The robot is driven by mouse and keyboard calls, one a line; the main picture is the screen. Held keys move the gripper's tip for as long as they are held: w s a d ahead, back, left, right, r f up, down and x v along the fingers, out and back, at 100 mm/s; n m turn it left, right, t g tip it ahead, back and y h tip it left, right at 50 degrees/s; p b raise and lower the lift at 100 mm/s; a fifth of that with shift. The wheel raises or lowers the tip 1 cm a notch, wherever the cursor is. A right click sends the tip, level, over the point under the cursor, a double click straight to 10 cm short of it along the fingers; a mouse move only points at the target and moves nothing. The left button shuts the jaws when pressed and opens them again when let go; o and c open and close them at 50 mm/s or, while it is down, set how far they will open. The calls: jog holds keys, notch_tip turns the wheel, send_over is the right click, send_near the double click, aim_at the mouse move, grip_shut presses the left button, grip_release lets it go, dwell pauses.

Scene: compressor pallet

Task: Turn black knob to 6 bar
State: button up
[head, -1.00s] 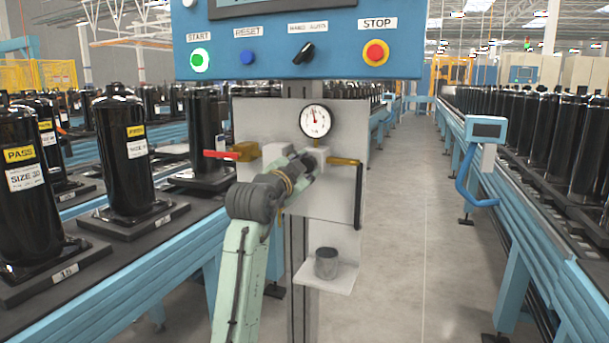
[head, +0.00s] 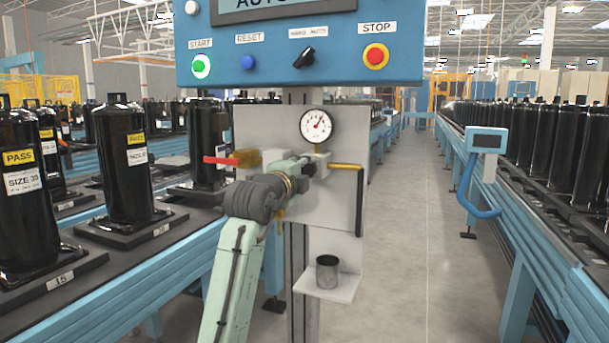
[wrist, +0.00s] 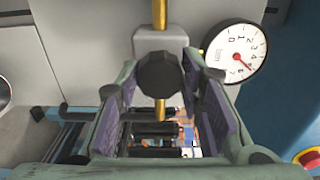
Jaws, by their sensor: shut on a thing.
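The black knob (wrist: 160,76) sits between the two padded fingers of my gripper (wrist: 163,95) in the wrist view. In the head view my gripper (head: 297,168) is at the grey panel below the gauge and mostly hides the knob, whose dark edge (head: 310,171) shows. My gripper is shut on the knob. The round white gauge (head: 317,125) is above it, its red needle pointing up and right. The gauge also shows in the wrist view (wrist: 235,51), turned on its side; the needle's exact value is too small to read surely.
A red-handled valve (head: 222,160) is left of my gripper, and a brass pipe (head: 345,166) runs right of it. A metal cup (head: 327,268) stands on a small shelf (head: 325,291) below. The blue control box (head: 300,75) hangs above.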

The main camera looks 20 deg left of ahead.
jog(key=shift+m, duration=0.7)
jog(key=o, duration=1.2)
jog(key=shift+c, duration=0.2)
jog(key=shift+s, duration=0.1)
jog(key=s, duration=1.2)
jog(key=shift+a, duration=0.2)
jog(key=shift+w, duration=0.1)
